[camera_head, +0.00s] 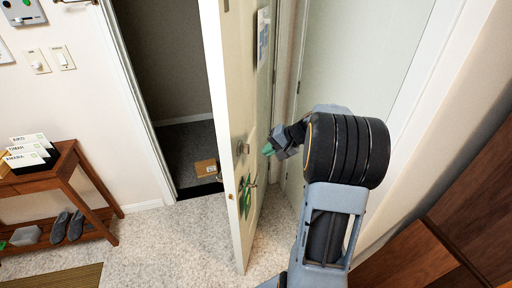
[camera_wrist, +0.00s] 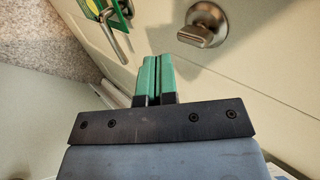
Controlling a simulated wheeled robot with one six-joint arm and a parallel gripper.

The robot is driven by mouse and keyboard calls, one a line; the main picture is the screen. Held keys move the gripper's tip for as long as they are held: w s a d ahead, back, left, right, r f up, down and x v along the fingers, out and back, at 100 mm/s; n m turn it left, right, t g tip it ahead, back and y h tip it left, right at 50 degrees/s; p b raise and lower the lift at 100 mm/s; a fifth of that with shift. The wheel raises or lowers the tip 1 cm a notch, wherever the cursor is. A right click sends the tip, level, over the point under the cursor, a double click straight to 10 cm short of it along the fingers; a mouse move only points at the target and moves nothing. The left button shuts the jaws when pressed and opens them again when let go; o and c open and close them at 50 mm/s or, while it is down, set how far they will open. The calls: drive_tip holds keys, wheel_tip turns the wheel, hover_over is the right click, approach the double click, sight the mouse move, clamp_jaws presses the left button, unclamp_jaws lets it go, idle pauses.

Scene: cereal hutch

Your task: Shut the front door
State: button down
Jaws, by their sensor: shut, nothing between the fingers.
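The front door (camera_head: 228,120) is cream-coloured and stands wide open, its edge toward the head camera. The doorway to its left is open onto a darker floor. My gripper (camera_head: 268,149) is at the door's right-hand face, its green fingers together and empty. In the wrist view my gripper (camera_wrist: 154,62) points at the door face (camera_wrist: 255,70), between a round metal deadbolt knob (camera_wrist: 204,25) and a lever handle (camera_wrist: 116,35). A green tag hangs by the lever. I cannot tell whether the fingertips touch the door.
A brown box (camera_head: 206,168) lies on the floor in the doorway. A wooden bench (camera_head: 88,172) with cards and grey shoes (camera_head: 68,226) stands at the left. A brown mat (camera_head: 55,277) lies in front. Pale carpet (camera_head: 165,240) between them is clear. Wooden furniture (camera_head: 440,250) stands at the right.

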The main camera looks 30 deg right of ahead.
sight(249, 152)
drive_tip(key=shift+w+a+f+p, duration=0.1)
drive_tip(key=shift+w+a+p, duration=0.25)
drive_tip(key=shift+w+a, duration=0.45)
drive_tip(key=shift+w+a+p, duration=0.3)
drive_tip(key=shift+w+a, duration=0.25)
drive_tip(key=shift+a, duration=0.3)
